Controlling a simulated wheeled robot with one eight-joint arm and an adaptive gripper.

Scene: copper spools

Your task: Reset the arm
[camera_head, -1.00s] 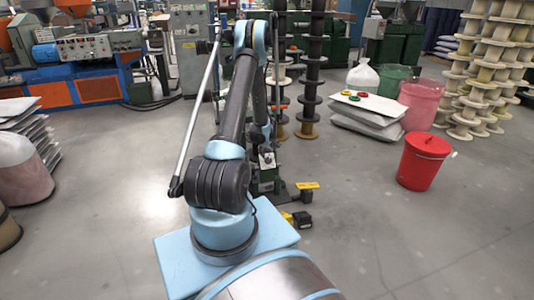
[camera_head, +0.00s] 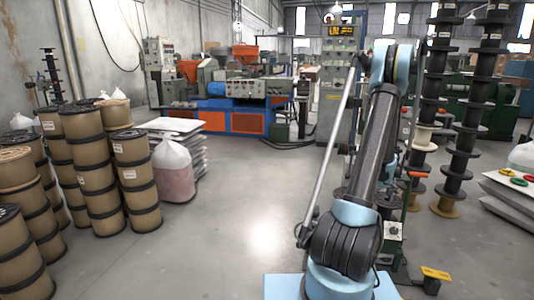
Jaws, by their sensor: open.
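My arm (camera_head: 370,160) rises from its light blue base (camera_head: 340,283) at the lower right of the head view. Its dark upper link leans slightly right up to a light blue elbow joint near the top of the picture. The part past the elbow folds down behind that link and is mostly hidden. I cannot make out my gripper or its fingers, and I see nothing held.
Stacked tan spools (camera_head: 95,165) stand at left, beside a bag of pinkish material (camera_head: 172,170). A blue and orange machine (camera_head: 235,95) stands at the back. Black spool columns (camera_head: 468,130) and stacked sacks (camera_head: 510,190) are at right. The middle floor (camera_head: 230,220) is clear.

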